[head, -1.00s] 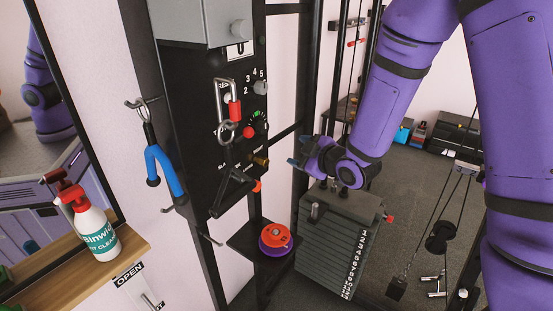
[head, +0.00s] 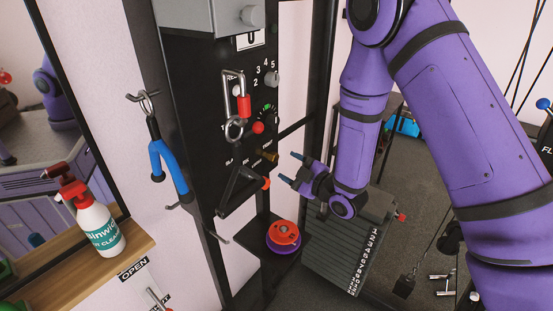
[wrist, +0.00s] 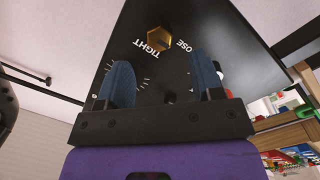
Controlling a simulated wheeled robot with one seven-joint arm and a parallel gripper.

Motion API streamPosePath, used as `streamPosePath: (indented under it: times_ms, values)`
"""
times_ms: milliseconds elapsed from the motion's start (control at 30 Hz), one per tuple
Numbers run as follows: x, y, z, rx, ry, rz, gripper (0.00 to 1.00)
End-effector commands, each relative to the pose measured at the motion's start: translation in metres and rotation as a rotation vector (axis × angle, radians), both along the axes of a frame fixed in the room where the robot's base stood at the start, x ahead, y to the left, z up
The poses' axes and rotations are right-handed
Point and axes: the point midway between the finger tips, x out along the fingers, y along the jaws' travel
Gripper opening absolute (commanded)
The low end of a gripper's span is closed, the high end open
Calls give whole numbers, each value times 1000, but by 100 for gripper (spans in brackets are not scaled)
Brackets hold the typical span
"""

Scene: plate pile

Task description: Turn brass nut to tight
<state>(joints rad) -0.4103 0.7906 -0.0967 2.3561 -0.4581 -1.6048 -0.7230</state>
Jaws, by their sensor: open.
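The brass nut (head: 266,156) sits on the black panel (head: 204,110), low on its right side. In the wrist view the hexagonal brass nut (wrist: 159,39) lies just beyond my fingertips, between the printed words TIGHT and LOOSE, the latter partly cut off. My gripper (head: 291,168) is open and empty, to the right of the nut and slightly below it, with blue fingers pointing toward the panel. In the wrist view my gripper (wrist: 165,80) has its two fingers spread apart, and the nut is between and above them in the picture, apart from both.
A black handle (head: 238,190) with a red tip hangs left of the nut. A carabiner with a red sleeve (head: 243,105) hangs above. An orange and purple plate pile (head: 283,235) stands on a shelf below. A weight stack (head: 345,240) is at right.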

Motion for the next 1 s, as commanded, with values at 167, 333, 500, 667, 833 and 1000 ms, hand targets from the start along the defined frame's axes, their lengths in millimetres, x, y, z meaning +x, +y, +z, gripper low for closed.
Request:
streamPosePath:
  times_ms: [167,333,500,667,833,1000]
  values:
    - [22,23,1,0,-2,1,60]
    - [35,37,0,0,0,1,60]
    - [41,42,0,0,2,0,60]
    - [42,43,0,-1,2,-1,60]
    - [41,43,0,0,1,-1,47]
    - [41,43,0,0,1,-1,12]
